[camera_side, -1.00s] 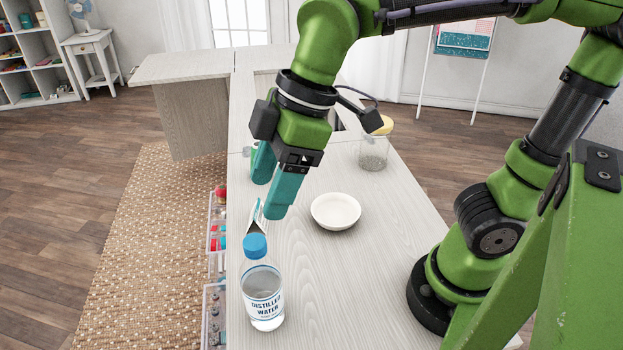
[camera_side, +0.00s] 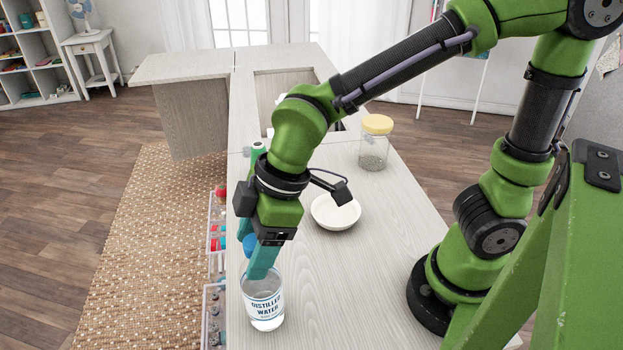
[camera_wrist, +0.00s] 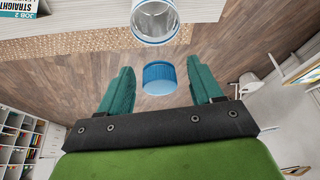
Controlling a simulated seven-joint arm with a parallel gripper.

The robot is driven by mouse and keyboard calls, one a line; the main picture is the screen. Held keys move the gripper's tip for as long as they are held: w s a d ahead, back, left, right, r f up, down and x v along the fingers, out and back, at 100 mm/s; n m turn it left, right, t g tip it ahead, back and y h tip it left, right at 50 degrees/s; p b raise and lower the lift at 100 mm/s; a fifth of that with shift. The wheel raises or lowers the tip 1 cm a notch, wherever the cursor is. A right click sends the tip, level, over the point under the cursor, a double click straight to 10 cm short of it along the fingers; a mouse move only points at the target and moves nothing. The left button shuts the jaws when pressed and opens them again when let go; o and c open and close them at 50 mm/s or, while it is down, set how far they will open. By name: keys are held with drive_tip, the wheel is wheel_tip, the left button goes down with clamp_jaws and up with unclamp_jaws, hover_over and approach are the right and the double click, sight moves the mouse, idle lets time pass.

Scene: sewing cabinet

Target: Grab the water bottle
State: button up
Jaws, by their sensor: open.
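The water bottle (camera_side: 264,303) is clear with a blue cap and a "Distilled Water" label. It stands upright on the near end of the pale wood counter (camera_side: 345,300) in the side view. My gripper (camera_side: 256,264) is at the bottle's upper part, and one teal finger hides part of its neck and cap. In the wrist view, the blue cap (camera_wrist: 159,78) lies between the two spread fingers of my gripper (camera_wrist: 160,72), with a gap on each side. The clear body of the bottle (camera_wrist: 155,20) shows beyond the cap.
A white bowl (camera_side: 335,213) sits behind and right of the bottle. A glass jar with a yellow lid (camera_side: 376,125) stands farther back. Open drawers (camera_side: 213,305) hold small items along the counter's left edge. A printed card (camera_wrist: 18,15) shows in the wrist view.

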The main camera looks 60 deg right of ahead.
drive_tip(key=shift+c, duration=0.3)
clamp_jaws()
drive_tip(key=shift+r, duration=0.15)
